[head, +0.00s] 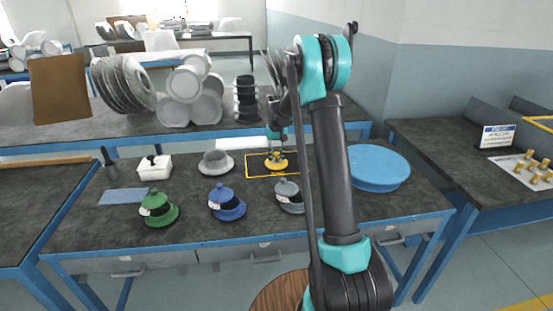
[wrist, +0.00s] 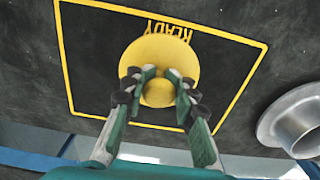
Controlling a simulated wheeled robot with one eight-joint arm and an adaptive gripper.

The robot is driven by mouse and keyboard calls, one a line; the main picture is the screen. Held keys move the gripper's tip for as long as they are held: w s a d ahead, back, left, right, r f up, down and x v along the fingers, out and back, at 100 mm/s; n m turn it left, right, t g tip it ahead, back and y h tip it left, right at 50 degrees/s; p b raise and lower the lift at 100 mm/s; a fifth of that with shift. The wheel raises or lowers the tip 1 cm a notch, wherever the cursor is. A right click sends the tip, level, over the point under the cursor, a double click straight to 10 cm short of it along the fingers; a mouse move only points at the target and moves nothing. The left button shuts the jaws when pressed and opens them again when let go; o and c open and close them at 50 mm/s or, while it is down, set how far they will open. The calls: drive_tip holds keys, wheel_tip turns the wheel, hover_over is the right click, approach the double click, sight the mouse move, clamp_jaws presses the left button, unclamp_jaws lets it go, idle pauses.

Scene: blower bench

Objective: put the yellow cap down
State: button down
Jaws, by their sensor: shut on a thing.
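The yellow cap (wrist: 160,55) is round with a knob on top. In the wrist view my gripper (wrist: 159,88) is shut on its knob, one finger on each side. The cap is inside a yellow-outlined rectangle (wrist: 64,50) marked READY, and covers part of that word. In the head view the cap (head: 276,164) is within the same outline on the dark bench, below my gripper (head: 276,152). I cannot tell whether its underside touches the bench.
Green (head: 160,211), blue (head: 227,205) and blue-grey (head: 289,197) caps stand along the front. A blue round disc (head: 378,168) lies at right. A white box (head: 154,168) is at left.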

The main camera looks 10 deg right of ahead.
sight(277, 154)
drive_tip(key=shift+f, duration=0.25)
drive_tip(key=c, duration=1.2)
unclamp_jaws()
wheel_tip(277, 154, up, 12)
drive_tip(key=shift+f, duration=0.1)
drive_tip(key=s+d+f+t, duration=0.1)
drive_tip(key=s+f, duration=0.2)
drive_tip(key=s, duration=1)
drive_tip(key=s+d+f+t, duration=0.1)
drive_tip(key=s+f, duration=0.2)
drive_tip(key=s, duration=1)
drive_tip(key=s+d+f+t, duration=0.2)
drive_tip(key=s+f, duration=0.1)
drive_tip(key=s, duration=1)
drive_tip(key=shift+s+f, duration=0.3)
drive_tip(key=shift+s, duration=0.05)
